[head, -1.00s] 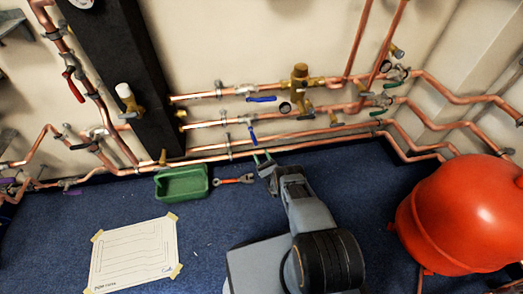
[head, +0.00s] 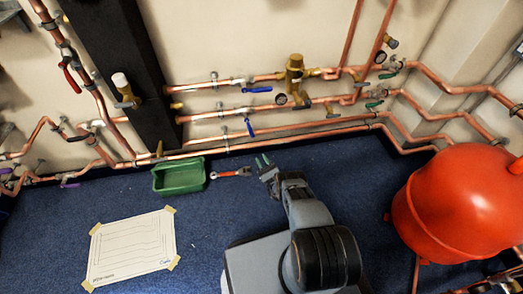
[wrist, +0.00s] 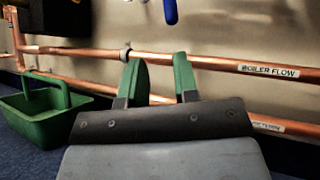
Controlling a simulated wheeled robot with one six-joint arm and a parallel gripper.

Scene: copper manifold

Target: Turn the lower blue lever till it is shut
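The lower blue lever (head: 249,127) is on the second copper pipe from the top, right of the black column. It hangs down from its valve, crosswise to the pipe. In the wrist view the end of a blue lever (wrist: 170,12) shows at the top edge, above my fingers; its valve is out of frame. My gripper (head: 264,160) is below and slightly right of the lower lever, apart from it. In the wrist view its two green fingers (wrist: 160,82) are spread with nothing between them. An upper blue lever (head: 259,90) lies along the pipe above.
Lower pipes, including one labelled BOILER FLOW (wrist: 268,71), run behind my fingers. A green tray (head: 204,181) and a red wrench (head: 232,172) lie on the floor to the left. A big red tank (head: 455,205) stands at right. A brass valve (head: 295,70) sits above right.

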